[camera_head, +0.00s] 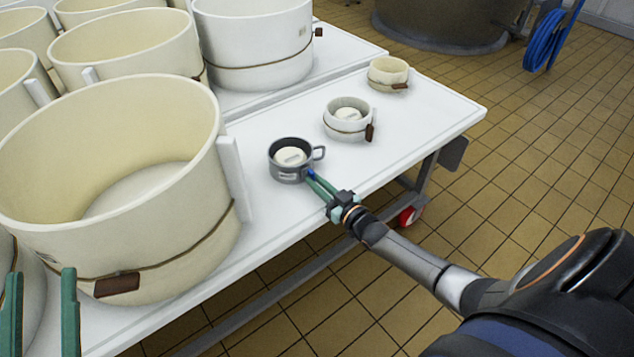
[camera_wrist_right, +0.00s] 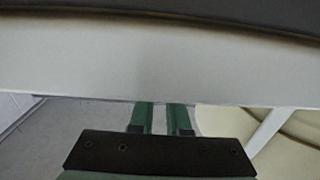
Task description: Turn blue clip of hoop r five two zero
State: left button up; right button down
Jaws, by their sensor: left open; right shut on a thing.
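A small grey metal hoop (camera_head: 287,174) with a side handle stands on the white table, with a pale round piece (camera_head: 290,156) inside it. Its blue clip (camera_head: 310,173) shows as a small blue spot on the hoop's near right side. My right gripper (camera_head: 313,178) is shut on the blue clip, and its fingertips hide part of it. In the right wrist view the green fingers (camera_wrist_right: 160,112) run close together up to a pale grey band, and their tips are hidden there. My left gripper (camera_head: 40,285) is open and empty at the lower left. No hoop number is readable.
A large cream vat (camera_head: 110,215) stands left of the grey hoop, with several more behind it. A blue hose (camera_head: 543,45) hangs at the back.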

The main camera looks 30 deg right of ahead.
pick_arm(q)
jog(key=shift+f, duration=0.1)
dwell(0.3)
pick_arm(e)
jog(key=c, duration=1.2)
grip_release()
jog(key=shift+o, duration=0.2)
jog(key=shift+s, duration=0.1)
jog(key=shift+s, duration=0.2)
jog(key=s, duration=0.1)
jog(key=s+p, duration=0.1)
jog(key=s, duration=0.1)
jog(key=s+p, duration=0.1)
jog(key=s, duration=0.1)
jog(key=shift+s+d, duration=0.1)
jog(key=shift+d, duration=0.2)
pick_arm(q)
notch_tip(320, 180, down, 20)
jog(key=a+n+g+y+p, duration=0.1)
jog(key=n+g+y, duration=0.3)
jog(key=g, duration=0.3)
jog(key=shift+w+r+n+g+y+p, duration=0.2)
jog(key=shift+w+n+g+y+p, duration=0.15)
jog(key=shift+y, duration=0.45)
pick_arm(e)
jog(key=s, duration=0.6)
jog(key=shift+s+d, duration=0.35)
pick_arm(q)
jog(key=shift+a, duration=0.1)
